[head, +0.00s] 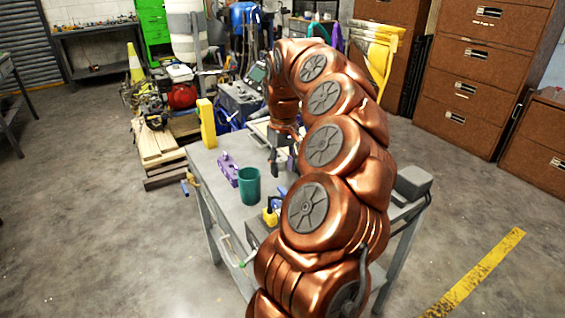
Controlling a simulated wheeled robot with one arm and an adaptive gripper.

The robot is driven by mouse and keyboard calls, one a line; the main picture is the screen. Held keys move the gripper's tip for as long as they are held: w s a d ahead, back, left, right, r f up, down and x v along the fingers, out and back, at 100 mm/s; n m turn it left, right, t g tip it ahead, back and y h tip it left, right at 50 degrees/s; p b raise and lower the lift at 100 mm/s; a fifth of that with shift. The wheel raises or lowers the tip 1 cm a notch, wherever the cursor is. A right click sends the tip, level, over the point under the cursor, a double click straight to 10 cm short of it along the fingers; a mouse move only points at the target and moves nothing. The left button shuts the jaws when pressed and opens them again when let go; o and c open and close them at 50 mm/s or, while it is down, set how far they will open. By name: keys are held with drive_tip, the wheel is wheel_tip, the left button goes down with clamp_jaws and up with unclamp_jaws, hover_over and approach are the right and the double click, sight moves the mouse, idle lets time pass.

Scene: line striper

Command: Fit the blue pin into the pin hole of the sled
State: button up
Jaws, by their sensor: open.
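My gripper (281,163) points down over the grey table (205,165), beyond the green cup. Its dark fingers are apart, and I see nothing held between them. A small blue piece (281,191) shows beside a yellow part (270,216), partly hidden by my copper arm. I cannot tell whether it is the blue pin. A purple block (228,169) lies left of my gripper. I cannot make out which part is the sled, and no pin hole is clear at this size.
A green cup (249,186) stands between the purple block and the yellow part. A tall yellow block (206,123) stands at the table's far left corner. A grey box (412,182) is at the right. My arm hides much of the tabletop.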

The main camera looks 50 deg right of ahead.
sight(283, 190)
wheel_tip(283, 190, down, 4)
drive_tip(key=shift+r+b, duration=0.25)
drive_tip(key=shift+b, duration=0.3)
drive_tip(key=shift+f+b, duration=1.45)
drive_tip(key=shift+f, duration=0.65)
drive_tip(key=shift+c, duration=0.2)
clamp_jaws()
